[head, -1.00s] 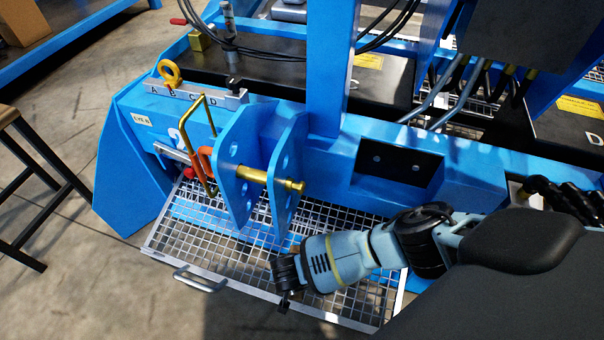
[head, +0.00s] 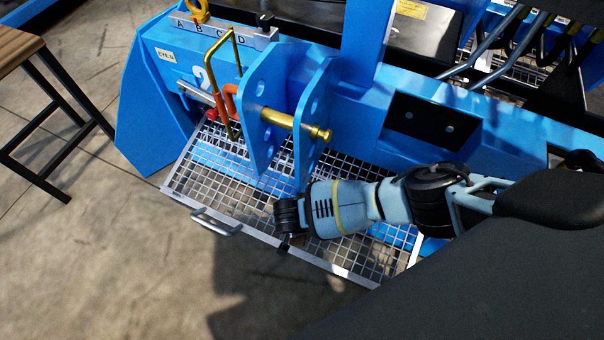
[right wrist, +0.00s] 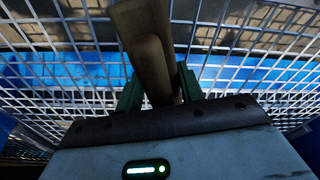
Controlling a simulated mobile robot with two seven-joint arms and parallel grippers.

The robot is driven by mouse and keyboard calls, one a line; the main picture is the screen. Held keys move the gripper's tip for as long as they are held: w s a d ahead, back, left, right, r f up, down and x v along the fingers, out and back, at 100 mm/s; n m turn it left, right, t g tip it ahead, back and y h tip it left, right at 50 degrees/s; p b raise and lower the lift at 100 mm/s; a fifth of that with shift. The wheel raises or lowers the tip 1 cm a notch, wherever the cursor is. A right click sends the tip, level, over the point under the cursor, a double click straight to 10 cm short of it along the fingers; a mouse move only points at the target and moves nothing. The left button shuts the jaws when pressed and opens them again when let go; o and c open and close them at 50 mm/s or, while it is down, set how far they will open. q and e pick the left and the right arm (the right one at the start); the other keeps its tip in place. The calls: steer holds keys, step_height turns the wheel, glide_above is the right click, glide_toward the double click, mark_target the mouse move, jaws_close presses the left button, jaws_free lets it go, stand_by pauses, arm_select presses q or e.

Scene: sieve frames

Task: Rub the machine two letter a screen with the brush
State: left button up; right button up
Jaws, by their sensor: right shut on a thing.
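A mesh screen (head: 335,267) in a metal frame lies in front of the blue machine (head: 150,110), which bears a white 2. A bar on the machine (head: 222,32) carries the letters A, B, C and D; I see no letter on the mesh itself. My right gripper (head: 287,228) is over the front part of the mesh. In the right wrist view its green fingers (right wrist: 160,95) are shut on a brown wooden piece, the brush (right wrist: 145,40). Its bristles are hidden, and I cannot tell if it touches the mesh. My left gripper is out of view.
Blue upright plates with a brass pin (head: 290,119) rise at the back of the mesh, left of my right arm. A yellow rod handle (head: 236,80) stands beside them. A metal pull handle (head: 215,222) juts from the mesh frame. A stool (head: 45,110) stands at left; the floor in front is clear.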

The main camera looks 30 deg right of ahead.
steer(key=shift+w+d+r, duration=0.4)
steer(key=shift+w+d, duration=0.3)
steer(key=shift+d, duration=0.15)
steer(key=shift+s+d+r+p, duration=0.2)
steer(key=shift+s+d+p, duration=0.75)
steer(key=shift+s+d, duration=0.25)
steer(key=shift+s, duration=0.1)
steer(key=shift+s+f, duration=0.25)
steer(key=shift+s+d+p, duration=0.2)
steer(key=shift+s+p, duration=0.3)
steer(key=shift+s, duration=0.15)
steer(key=shift+s+d+f+p, duration=0.15)
steer(key=shift+s+d+p, duration=0.2)
steer(key=shift+s+d, duration=0.3)
steer(key=shift+s, duration=0.15)
